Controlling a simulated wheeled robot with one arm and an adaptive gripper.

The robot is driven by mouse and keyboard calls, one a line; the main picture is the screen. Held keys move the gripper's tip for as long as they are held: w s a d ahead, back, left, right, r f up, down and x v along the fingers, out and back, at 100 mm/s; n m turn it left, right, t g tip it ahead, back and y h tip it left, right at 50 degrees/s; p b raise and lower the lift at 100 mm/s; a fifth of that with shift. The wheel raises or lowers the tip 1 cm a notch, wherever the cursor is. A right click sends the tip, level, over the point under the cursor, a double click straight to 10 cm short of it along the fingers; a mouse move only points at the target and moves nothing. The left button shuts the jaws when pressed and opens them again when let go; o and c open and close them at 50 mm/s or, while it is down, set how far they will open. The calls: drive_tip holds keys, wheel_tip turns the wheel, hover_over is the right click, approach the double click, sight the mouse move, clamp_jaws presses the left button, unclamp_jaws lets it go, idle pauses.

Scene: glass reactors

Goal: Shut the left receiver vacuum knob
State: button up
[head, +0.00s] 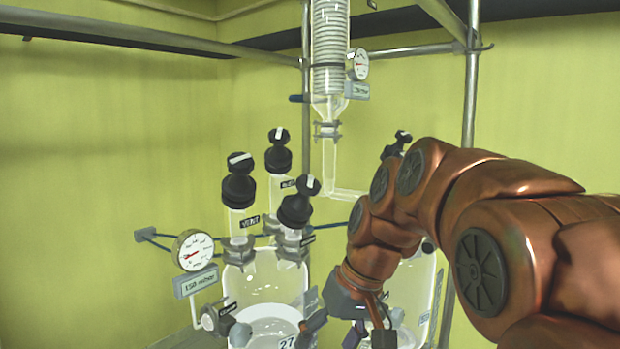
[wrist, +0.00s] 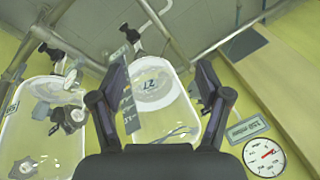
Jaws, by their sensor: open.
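The left receiver (head: 262,280) is a clear glass vessel with a white, numbered round part inside. Black knobs with white marks stand on its top: a front left knob (head: 238,182) above a tag that seems to read VENT, a back knob (head: 278,152) and a right knob (head: 298,204). The tags of the back and right knobs are too small to read surely, so I cannot tell which is the vacuum knob. My gripper (head: 333,326) is open and low, right of the vessel and below the knobs. In the wrist view its fingers (wrist: 162,75) spread across the glass, apparently holding nothing.
A round gauge (head: 194,250) with a grey display stands left of the vessel, above a side valve (head: 215,318). A second receiver (head: 412,290) is partly behind my arm. A coil condenser (head: 330,50) hangs above, near metal rails. Space left of the gauge is clear.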

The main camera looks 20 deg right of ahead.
drive_tip(key=w+d+r+n+t+y+p, duration=0.2)
drive_tip(key=w+d+r+n+t, duration=0.1)
drive_tip(key=w+r, duration=1.05)
drive_tip(key=n+t+p, duration=0.2)
drive_tip(key=n, duration=0.4)
approach(311, 181)
drive_tip(key=w+f, duration=0.2)
drive_tip(key=shift+w+a+f+y+b, duration=0.2)
drive_tip(key=shift+w+a+f, duration=0.1)
drive_tip(key=shift+a+f, duration=0.2)
drive_tip(key=shift+w+a+f+y+b, duration=0.1)
drive_tip(key=shift+w+a+f+b, duration=0.15)
drive_tip(key=shift+a+f, duration=0.3)
drive_tip(key=shift+w+a+f, duration=0.35)
drive_tip(key=shift+w+a, duration=0.05)
drive_tip(key=shift+p+x, duration=0.4)
drive_tip(key=shift+x, duration=1.45)
drive_tip(key=shift+d, duration=0.1)
drive_tip(key=c, duration=1.2)
